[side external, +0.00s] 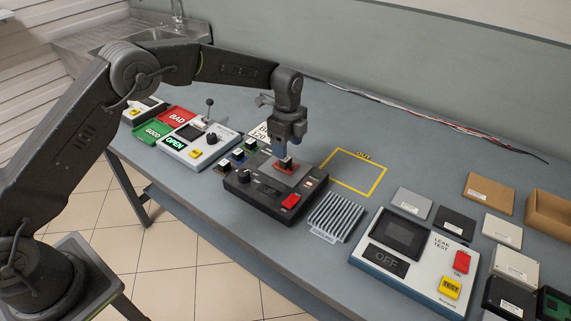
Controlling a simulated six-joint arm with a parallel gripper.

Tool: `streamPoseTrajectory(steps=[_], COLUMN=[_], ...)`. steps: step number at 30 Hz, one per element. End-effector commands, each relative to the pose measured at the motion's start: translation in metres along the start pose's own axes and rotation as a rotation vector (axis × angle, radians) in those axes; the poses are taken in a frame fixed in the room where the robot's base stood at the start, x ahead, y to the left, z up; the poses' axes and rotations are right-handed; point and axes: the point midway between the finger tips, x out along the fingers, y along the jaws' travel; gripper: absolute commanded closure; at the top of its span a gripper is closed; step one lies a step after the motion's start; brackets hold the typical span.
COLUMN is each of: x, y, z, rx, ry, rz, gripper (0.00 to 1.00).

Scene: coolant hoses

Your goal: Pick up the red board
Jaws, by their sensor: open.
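The red board (280,171) is a small red-orange plate with a dark and white block on top. It sits on the grey plate (295,180) of a black device (267,196) near the middle of the side external view. My gripper (284,158) points straight down right over the board, with its open fingertips at the block on it. The fingers hide part of the block and the board's far side. I cannot tell whether they touch it.
Several small boards with blocks (238,153) stand in a row left of the black device. A grey ribbed rack (336,215) and a leak tester (420,260) are to the right. The yellow OUT outline (375,191) behind is empty. Cables (430,118) lie along the back.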

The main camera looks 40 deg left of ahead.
Motion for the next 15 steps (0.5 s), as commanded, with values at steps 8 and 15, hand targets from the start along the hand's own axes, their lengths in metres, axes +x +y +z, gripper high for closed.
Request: streamPoseTrajectory(steps=[8, 15], x=[0.038, 0.051], y=[0.006, 0.006], z=[0.002, 0.002], rx=[-0.001, -0.002], ry=[-0.001, -0.002], rz=[0.003, -0.001], gripper=[0.38, 0.38])
